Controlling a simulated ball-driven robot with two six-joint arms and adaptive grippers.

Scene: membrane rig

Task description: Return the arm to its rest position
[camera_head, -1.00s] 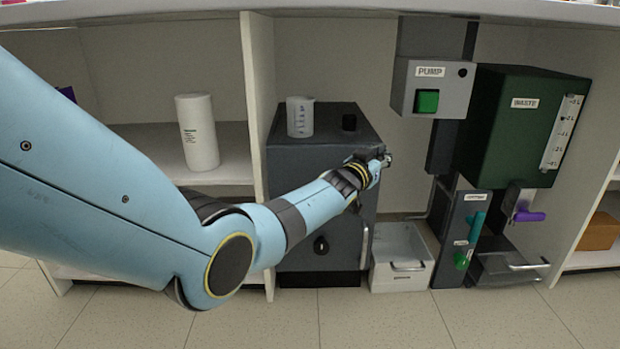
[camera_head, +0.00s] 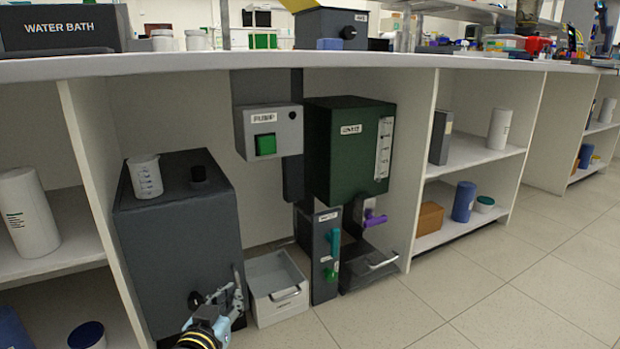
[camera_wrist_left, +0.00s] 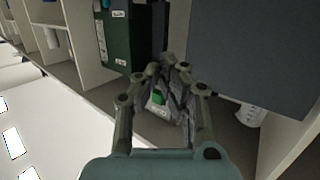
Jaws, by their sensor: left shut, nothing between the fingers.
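My left gripper (camera_head: 230,294) is low in the head view, in front of the lower part of the dark grey cabinet (camera_head: 185,240) and left of the white open bin (camera_head: 277,290). Its fingers are together with nothing between them. Whether it touches the cabinet is hard to tell. In the left wrist view the shut fingers (camera_wrist_left: 168,78) fill the middle. Most of my left arm is out of the head view. My right gripper is not seen.
A grey pump box (camera_head: 268,131) with a green button and a dark green waste tank (camera_head: 345,165) hang under the bench. A beaker (camera_head: 146,178) stands on the cabinet. Shelves (camera_head: 465,155) hold bottles at the right. The floor (camera_head: 480,295) at the lower right is clear.

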